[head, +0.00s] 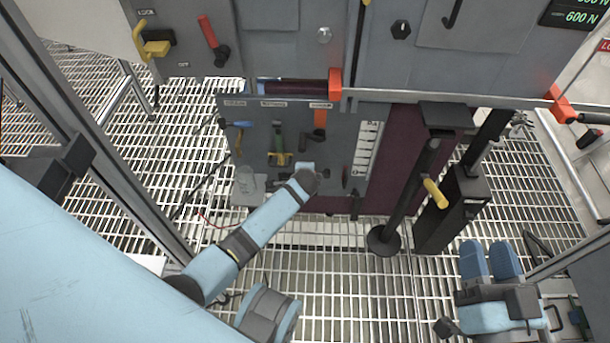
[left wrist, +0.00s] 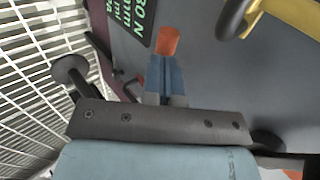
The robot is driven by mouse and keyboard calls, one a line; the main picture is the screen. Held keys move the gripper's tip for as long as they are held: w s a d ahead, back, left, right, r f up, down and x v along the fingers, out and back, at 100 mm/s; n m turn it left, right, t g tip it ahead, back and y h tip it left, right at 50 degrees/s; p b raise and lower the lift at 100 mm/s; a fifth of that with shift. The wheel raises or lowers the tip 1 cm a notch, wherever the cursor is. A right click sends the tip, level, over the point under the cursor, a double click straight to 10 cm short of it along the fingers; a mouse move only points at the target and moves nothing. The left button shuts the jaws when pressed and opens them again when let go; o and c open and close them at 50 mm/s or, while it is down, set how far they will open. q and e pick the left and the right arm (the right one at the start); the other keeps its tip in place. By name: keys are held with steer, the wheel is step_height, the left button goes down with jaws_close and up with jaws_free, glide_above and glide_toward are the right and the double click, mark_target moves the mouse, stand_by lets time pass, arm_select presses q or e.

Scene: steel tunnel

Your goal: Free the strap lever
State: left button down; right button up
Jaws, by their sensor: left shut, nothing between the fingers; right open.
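The frames do not clearly show which part is the strap lever. On the lower grey panel (head: 258,112), an orange handle (head: 320,124) hangs at the right, a green-and-yellow one (head: 279,152) in the middle and a blue one (head: 238,124) at the left. My left arm reaches to this panel; its fingertips cannot be made out in the head view. In the left wrist view my left gripper (left wrist: 165,68) is shut and empty, with an orange cylinder end (left wrist: 168,42) just beyond its fingertips; contact cannot be told. My right gripper (head: 489,247) is open and empty at lower right.
A yellow handle (head: 140,38) and a red lever (head: 208,32) are on the upper cabinet. The grated floor in front is mostly open.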

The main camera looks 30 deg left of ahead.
arm_select(q)
steer(key=shift+a+f+h+p, duration=0.1)
steer(key=shift+f+h+p, duration=0.1)
steer(key=shift+h+p, duration=0.15)
